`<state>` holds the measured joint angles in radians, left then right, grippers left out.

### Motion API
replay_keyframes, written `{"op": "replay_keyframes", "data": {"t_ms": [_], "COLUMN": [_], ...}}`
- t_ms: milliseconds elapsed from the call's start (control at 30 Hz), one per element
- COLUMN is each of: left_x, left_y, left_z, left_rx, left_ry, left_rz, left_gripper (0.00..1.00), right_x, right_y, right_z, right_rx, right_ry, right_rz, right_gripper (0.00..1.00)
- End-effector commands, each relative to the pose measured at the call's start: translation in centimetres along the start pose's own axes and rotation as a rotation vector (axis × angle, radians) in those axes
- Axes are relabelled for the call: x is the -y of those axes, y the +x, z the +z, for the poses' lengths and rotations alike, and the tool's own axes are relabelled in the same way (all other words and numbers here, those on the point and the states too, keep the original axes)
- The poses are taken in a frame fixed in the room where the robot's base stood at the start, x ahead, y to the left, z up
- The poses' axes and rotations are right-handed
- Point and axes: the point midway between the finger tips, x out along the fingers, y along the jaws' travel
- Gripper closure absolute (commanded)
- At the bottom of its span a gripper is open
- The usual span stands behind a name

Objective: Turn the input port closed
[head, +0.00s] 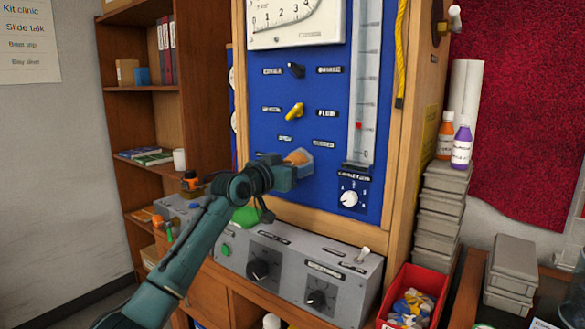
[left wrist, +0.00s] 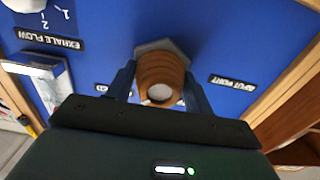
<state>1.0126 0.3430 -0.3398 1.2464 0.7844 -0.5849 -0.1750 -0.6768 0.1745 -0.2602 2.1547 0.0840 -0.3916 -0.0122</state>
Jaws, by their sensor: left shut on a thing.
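The input port shows in the head view as an orange-brown knob (head: 297,157) on a pale grey hexagonal base, low on the blue panel (head: 340,135). My left gripper (head: 298,165) is at it and partly covers it. In the left wrist view the port (left wrist: 160,72) is a ribbed brown cylinder with a pale round end, in front of the grey hexagonal base. The two fingers of my left gripper (left wrist: 160,92) are shut on its sides. Labels flank it; the one on the right reads upside down and the left one is partly hidden by a finger. My right gripper is not in view.
A yellow lever (head: 295,112) and a black knob (head: 296,70) sit above the port. A white dial (head: 349,198) is to its right, under the flow tube. A grey control box (head: 285,265) stands below. A red bin (head: 413,298) and stacked grey boxes are at right.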

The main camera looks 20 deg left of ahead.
Motion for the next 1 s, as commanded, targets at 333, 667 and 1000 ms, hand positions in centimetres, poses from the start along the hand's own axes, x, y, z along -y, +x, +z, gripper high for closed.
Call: {"op": "replay_keyframes", "data": {"t_ms": [333, 667, 1000], "left_x": [0.06, 0.05, 0.01], "left_y": [-0.02, -0.02, -0.02], "left_z": [-0.06, -0.07, -0.03], "left_rx": [-0.001, -0.001, -0.001], "left_ry": [0.027, 0.026, 0.024], "left_rz": [-0.001, -0.001, 0.0], "left_gripper": [0.71, 0.38, 0.27], "right_x": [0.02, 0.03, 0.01], "right_y": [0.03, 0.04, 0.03], "right_z": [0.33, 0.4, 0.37], "right_rx": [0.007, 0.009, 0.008], "right_ry": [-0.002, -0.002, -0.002], "right_rz": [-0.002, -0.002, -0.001], "right_gripper": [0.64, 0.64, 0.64]}}
